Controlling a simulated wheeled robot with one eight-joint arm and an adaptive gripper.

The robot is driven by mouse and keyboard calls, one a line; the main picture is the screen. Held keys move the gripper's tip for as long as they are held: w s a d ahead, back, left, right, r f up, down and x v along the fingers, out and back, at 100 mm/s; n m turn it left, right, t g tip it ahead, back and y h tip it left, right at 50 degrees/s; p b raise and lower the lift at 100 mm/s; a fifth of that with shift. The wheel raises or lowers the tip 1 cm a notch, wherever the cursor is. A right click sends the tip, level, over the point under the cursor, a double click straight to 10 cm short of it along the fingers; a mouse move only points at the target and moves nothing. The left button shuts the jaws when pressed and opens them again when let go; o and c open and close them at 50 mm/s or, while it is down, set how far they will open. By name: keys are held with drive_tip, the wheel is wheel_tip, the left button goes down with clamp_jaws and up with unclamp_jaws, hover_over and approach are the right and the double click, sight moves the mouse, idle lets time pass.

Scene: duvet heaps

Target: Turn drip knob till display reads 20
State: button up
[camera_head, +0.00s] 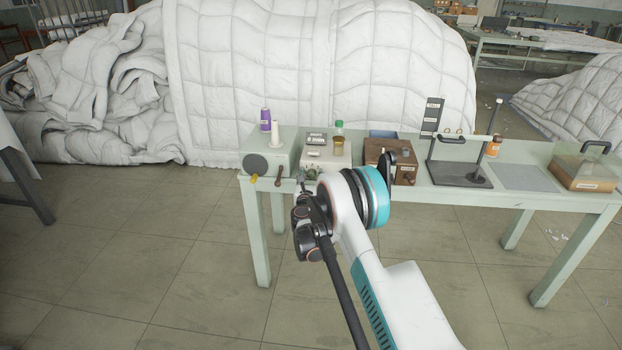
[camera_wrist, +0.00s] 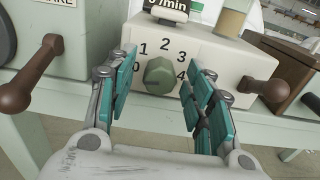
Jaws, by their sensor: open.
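The drip knob (camera_wrist: 160,75) is a round green knob on the front of a cream box (camera_wrist: 215,55), ringed by black numerals, of which 1, 2, 3 and 4 are readable. A black display (camera_wrist: 168,10) on top of the box shows part of "/min"; its number is cut off. My gripper (camera_wrist: 158,88) is open, its teal-padded fingers on either side of the knob; I cannot tell whether they touch it. In the head view the box (camera_head: 328,155) stands on the table behind my gripper (camera_head: 300,188), and my arm hides the knob.
A brown-handled lever (camera_wrist: 30,75) is close at the left, and another brown handle (camera_wrist: 264,90) at the right. The green table (camera_head: 455,195) also holds a wooden box (camera_head: 378,150), a dark stand (camera_head: 458,174) and a clear-lidded case (camera_head: 582,165). White duvet heaps (camera_head: 320,70) rise behind.

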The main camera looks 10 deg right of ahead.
drive_tip(key=c, duration=1.1)
drive_tip(key=shift+o, duration=0.2)
drive_tip(key=shift+m, duration=0.3)
drive_tip(key=m, duration=0.4)
drive_tip(key=shift+f+m, duration=0.2)
drive_tip(key=shift+m, duration=17.5)
